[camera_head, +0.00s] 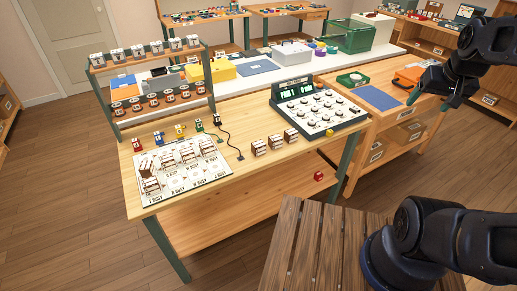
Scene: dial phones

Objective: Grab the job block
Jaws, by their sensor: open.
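No label that I can read marks one thing as the job block. Several small blocks are candidates. Three brown blocks with pale faces stand in a row on the front bench, the left one (259,147), the middle one (275,141) and the right one (291,135). A red block (318,176) sits low by the bench's right end. My gripper (424,93) is at the upper right, apart from all of these; it is open, with nothing seen in it.
A white printed board (210,172) with stacked pieces covers the bench's left part. A dial console (318,110) stands at its right. A side table holds a blue mat (377,98) and an orange case (409,76). A slatted wooden stand (312,245) is in front.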

